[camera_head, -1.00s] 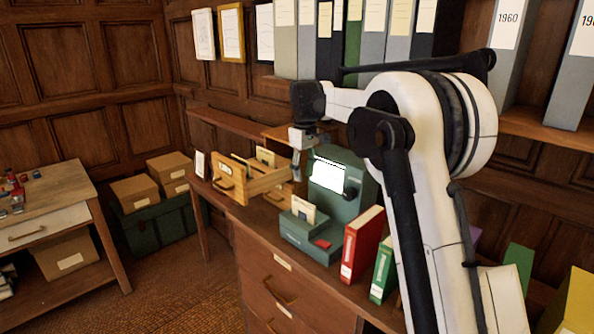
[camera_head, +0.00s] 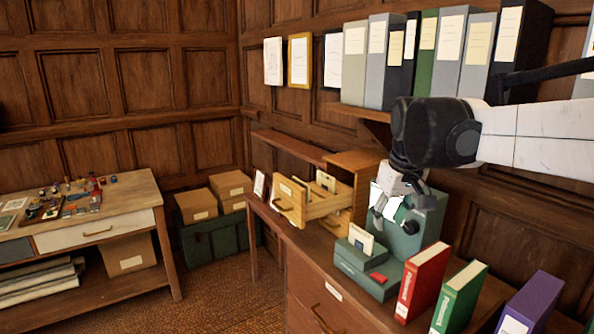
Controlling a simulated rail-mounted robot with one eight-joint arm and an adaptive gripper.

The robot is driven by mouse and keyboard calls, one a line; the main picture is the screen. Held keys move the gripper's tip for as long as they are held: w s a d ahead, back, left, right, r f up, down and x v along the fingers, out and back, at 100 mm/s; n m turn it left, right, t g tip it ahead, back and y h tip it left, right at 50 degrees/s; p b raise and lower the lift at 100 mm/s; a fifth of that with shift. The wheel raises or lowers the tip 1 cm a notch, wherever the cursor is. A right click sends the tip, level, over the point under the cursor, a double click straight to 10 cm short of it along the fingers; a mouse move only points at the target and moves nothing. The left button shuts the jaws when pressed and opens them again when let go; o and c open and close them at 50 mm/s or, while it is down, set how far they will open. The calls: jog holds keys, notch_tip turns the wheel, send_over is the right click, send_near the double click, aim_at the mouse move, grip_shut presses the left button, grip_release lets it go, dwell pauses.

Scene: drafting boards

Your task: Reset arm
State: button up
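My gripper (camera_head: 396,212) hangs from my arm at the right of the head view. It points down in front of the green machine (camera_head: 410,237) with the pale screen and hides part of it. Its fingers look spread apart, with nothing visible between them. Whether it touches the machine cannot be told. My white arm link reaches in from the right edge, in front of the shelf.
The desk (camera_head: 345,290) bears a wooden card drawer box (camera_head: 350,167) with a drawer pulled out, and red (camera_head: 423,283), green (camera_head: 459,297) and purple (camera_head: 531,303) binders. Grey and black folders (camera_head: 375,58) stand on the shelf above. A worktable (camera_head: 120,215) with small items stands left.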

jog(key=s+f+m+t, duration=0.1)
jog(key=s+f, duration=0.3)
jog(key=s, duration=0.3)
jog(key=s+f+m+t+b, duration=0.1)
jog(key=s+f, duration=0.3)
jog(key=s, duration=0.4)
jog(key=s+f+m+t, duration=0.1)
jog(key=s+f, duration=0.3)
jog(key=s, duration=0.4)
jog(key=shift+t, duration=0.3)
